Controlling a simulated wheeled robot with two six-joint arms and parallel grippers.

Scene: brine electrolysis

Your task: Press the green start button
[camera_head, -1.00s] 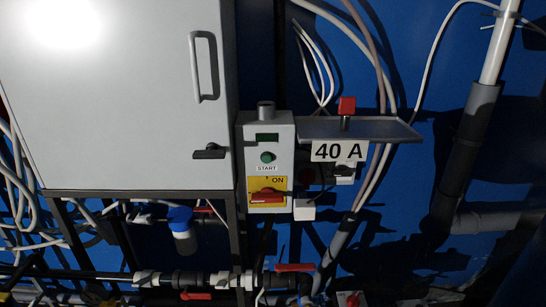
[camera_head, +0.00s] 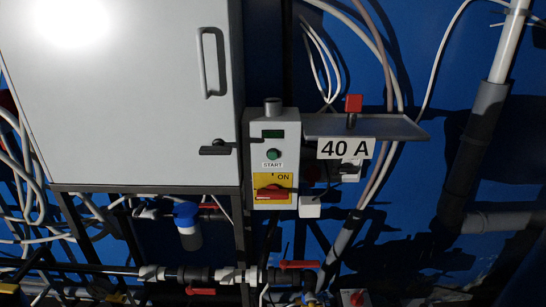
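The green start button (camera_head: 273,154) is a small round button on the front of a pale grey control box (camera_head: 255,170), just above a label that reads START. A small dark display with a green tint (camera_head: 273,134) is above the button. Below it, a red rotary switch (camera_head: 272,190) sits on a yellow plate marked ON. Neither of my grippers is in the camera_head view.
A large grey cabinet (camera_head: 130,120) with a handle stands left of the control box. A grey shelf (camera_head: 400,127) with a 40 A sign (camera_head: 346,148) and a red-topped item (camera_head: 353,104) juts out at right. Pipes with red-handled valves (camera_head: 300,264) run below.

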